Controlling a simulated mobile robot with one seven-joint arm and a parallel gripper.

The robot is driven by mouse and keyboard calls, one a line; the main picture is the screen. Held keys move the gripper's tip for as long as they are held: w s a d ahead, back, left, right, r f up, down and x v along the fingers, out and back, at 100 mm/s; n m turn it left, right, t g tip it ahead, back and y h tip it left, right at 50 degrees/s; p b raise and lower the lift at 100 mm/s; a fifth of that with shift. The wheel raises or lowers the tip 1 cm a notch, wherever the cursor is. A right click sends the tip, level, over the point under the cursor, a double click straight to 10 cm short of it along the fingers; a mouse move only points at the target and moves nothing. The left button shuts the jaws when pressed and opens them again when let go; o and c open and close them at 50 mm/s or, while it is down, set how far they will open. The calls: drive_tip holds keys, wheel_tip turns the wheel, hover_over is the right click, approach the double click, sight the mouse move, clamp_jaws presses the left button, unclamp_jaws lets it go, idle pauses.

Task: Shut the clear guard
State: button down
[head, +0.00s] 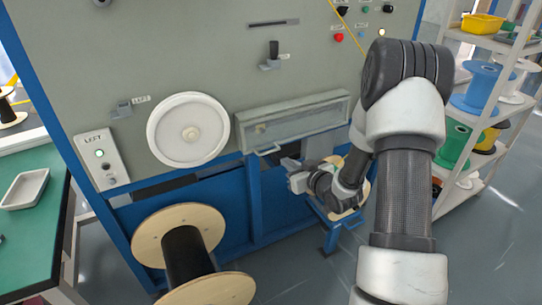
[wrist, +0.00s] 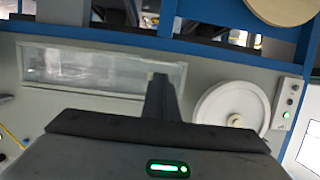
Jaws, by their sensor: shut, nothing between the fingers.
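The clear guard (head: 305,120) is a long, see-through panel in a pale frame on the grey machine front, right of the white wheel. A small handle (head: 268,150) shows at its lower left edge. I cannot tell whether the guard lies fully flush. My gripper (head: 286,163) is shut and empty, just below the guard near the handle. In the wrist view the guard (wrist: 75,68) shows beyond my shut fingers (wrist: 160,78), which overlap its right end. I cannot tell whether they touch it.
A white wheel (head: 188,130) is left of the guard. A large wooden spool (head: 178,234) stands in front at the lower left. A green bench (head: 45,215) is at the left, and a shelf with coloured spools (head: 482,85) at the right. Open floor lies at the lower right.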

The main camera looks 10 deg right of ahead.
sight(269, 152)
drive_tip(key=b+x, duration=0.1)
drive_tip(key=x, duration=0.9)
drive_tip(key=shift+a, duration=0.1)
drive_tip(key=w+f+t+b, duration=0.1)
drive_tip(key=b, duration=0.3)
drive_tip(key=shift+w+a+y+b, duration=0.1)
drive_tip(key=shift+a+y+b, duration=0.05)
drive_tip(key=shift+y+b, duration=0.15)
